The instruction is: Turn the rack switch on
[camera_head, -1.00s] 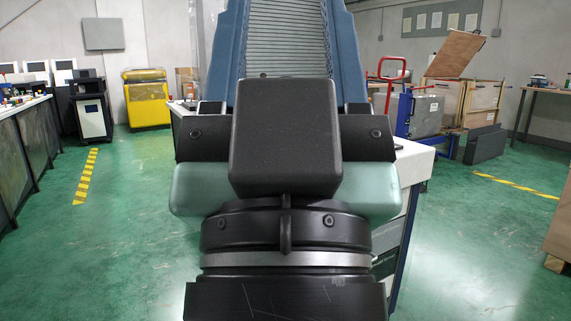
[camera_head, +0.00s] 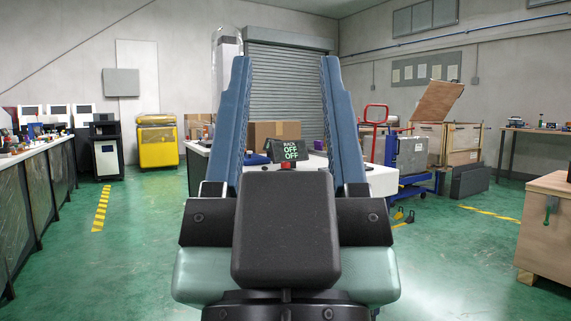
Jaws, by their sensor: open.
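A small red part (camera_head: 285,166) shows just below the lettering. It stands on a white-topped table (camera_head: 381,176), straight ahead between my fingers. My gripper (camera_head: 286,68) is open, with its two long blue fingers pointing up and away on either side of the switch in the picture. Nothing is between the fingers close by, and they appear apart from the switch. The black palm of my gripper hides the area below the switch.
Cardboard boxes (camera_head: 274,132) stand behind the switch. A long workbench (camera_head: 48,190) runs along the left, and a yellow cabinet (camera_head: 157,142) stands at the back left. A blue cart (camera_head: 411,165) and a wooden crate (camera_head: 548,225) are on the right. Green floor is open on both sides.

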